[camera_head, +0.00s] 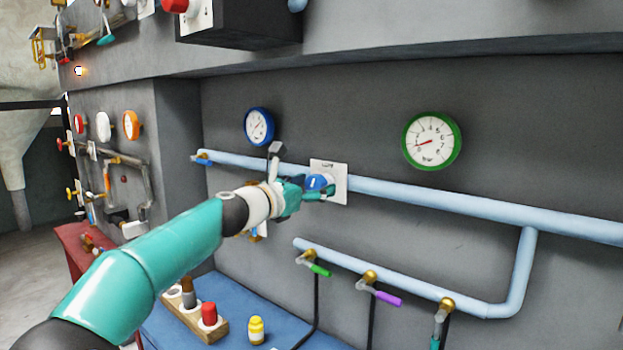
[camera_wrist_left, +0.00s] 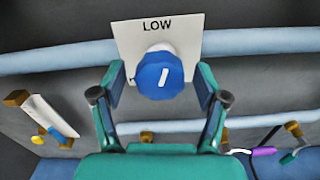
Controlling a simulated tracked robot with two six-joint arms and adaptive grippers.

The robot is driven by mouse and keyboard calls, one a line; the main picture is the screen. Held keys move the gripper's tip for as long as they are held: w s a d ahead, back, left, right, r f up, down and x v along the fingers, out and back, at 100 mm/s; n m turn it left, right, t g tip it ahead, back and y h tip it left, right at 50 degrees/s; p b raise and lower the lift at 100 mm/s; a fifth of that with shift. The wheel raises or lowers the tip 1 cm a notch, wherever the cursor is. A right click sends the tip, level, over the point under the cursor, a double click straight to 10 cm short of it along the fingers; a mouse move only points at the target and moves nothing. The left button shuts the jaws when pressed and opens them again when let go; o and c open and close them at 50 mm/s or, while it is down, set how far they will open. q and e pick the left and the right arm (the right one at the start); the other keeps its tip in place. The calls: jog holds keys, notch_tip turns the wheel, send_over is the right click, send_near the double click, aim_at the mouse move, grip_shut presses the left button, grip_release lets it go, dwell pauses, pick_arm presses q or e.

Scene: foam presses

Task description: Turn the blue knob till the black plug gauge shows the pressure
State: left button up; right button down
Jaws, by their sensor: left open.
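The blue knob (camera_head: 316,182) sits on a white plate (camera_head: 341,178) on the grey wall, over the pale blue pipe. In the left wrist view the knob (camera_wrist_left: 160,76) has a white mark, tilted slightly right of vertical, and the plate (camera_wrist_left: 190,37) reads LOW above it. My left gripper (camera_head: 318,187) is open at the knob, one finger on each side in the wrist view; I cannot tell whether they touch it. A blue-rimmed gauge (camera_head: 259,126) and a green-rimmed gauge (camera_head: 431,140) hang above the pipe. I cannot make out a black plug gauge. My right gripper is out of view.
A lower pipe (camera_head: 385,276) carries several small valves with coloured handles and dark hoses. A wooden rack (camera_head: 218,331) and a yellow bottle (camera_head: 256,330) stand on the blue surface (camera_head: 290,332) below. More gauges and pipework are at the left.

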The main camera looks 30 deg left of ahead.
pick_arm(q)
jog(key=shift+w, duration=0.4)
jog(key=shift+c, duration=0.2)
jog(key=c, duration=1.1)
jog(key=shift+a+r, duration=0.1)
jog(key=shift+a, duration=0.05)
